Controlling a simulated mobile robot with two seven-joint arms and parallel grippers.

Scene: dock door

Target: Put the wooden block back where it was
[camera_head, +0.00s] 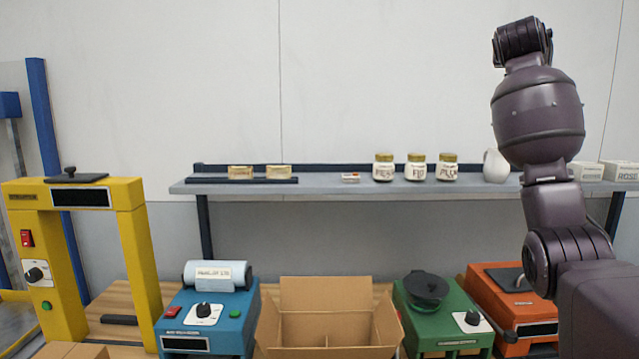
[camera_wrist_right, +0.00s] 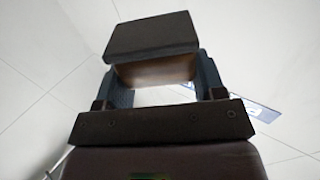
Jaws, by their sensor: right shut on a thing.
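In the right wrist view my right gripper (camera_wrist_right: 158,78) is shut on the wooden block (camera_wrist_right: 152,74), whose brown face shows between the two blue-grey fingers. A dark slab-like surface (camera_wrist_right: 150,36) lies directly against that face; I cannot tell whether it is part of the block. My left gripper is in neither view.
A grey wall shelf (camera_head: 330,187) holds two small yellowish pieces on a dark strip, several lidded jars (camera_head: 415,167), a white jug (camera_head: 496,166) and boxes (camera_head: 620,171). Below are a yellow frame machine (camera_head: 135,250), blue machine (camera_head: 238,320), open carton (camera_head: 325,296), green machine (camera_head: 440,325) and orange machine (camera_head: 500,280).

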